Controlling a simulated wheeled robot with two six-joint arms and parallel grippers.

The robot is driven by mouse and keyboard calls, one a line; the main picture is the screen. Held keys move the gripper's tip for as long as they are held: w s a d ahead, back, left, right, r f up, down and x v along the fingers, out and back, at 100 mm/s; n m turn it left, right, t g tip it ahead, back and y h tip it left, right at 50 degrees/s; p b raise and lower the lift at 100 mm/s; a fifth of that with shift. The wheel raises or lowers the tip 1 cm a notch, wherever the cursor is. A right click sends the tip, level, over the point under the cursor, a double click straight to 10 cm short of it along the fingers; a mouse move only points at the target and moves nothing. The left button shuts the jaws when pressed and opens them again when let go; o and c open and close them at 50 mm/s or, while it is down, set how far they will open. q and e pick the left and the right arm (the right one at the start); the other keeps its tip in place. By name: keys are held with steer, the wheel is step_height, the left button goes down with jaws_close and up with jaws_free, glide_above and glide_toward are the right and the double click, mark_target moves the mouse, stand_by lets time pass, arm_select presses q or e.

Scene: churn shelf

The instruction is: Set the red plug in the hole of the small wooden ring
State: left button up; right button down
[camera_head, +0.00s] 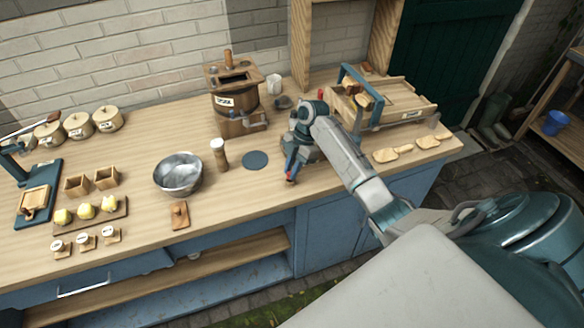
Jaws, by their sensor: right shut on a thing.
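My right gripper (291,175) reaches over the middle of the counter from the right and points down near the front edge. It is shut on a small red piece (289,181), which looks like the red plug; only a little of it shows at the fingertips. I cannot make out the small wooden ring; the gripper and arm may hide it. My left gripper is not in view.
A blue round mat (255,160) lies left of the gripper, with a wooden churn (237,112) behind. A blue-handled wooden crate (409,109) stands at right.

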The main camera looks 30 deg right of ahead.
stand_by(0.7)
steer(key=c, duration=1.3)
jaws_free()
steer(key=c, duration=0.3)
steer(key=shift+c, duration=0.2)
steer(key=shift+r+p, duration=0.1)
steer(key=shift+p, duration=0.2)
steer(key=p+v, duration=0.4)
steer(key=v, duration=0.3)
steer(key=shift+p, duration=0.35)
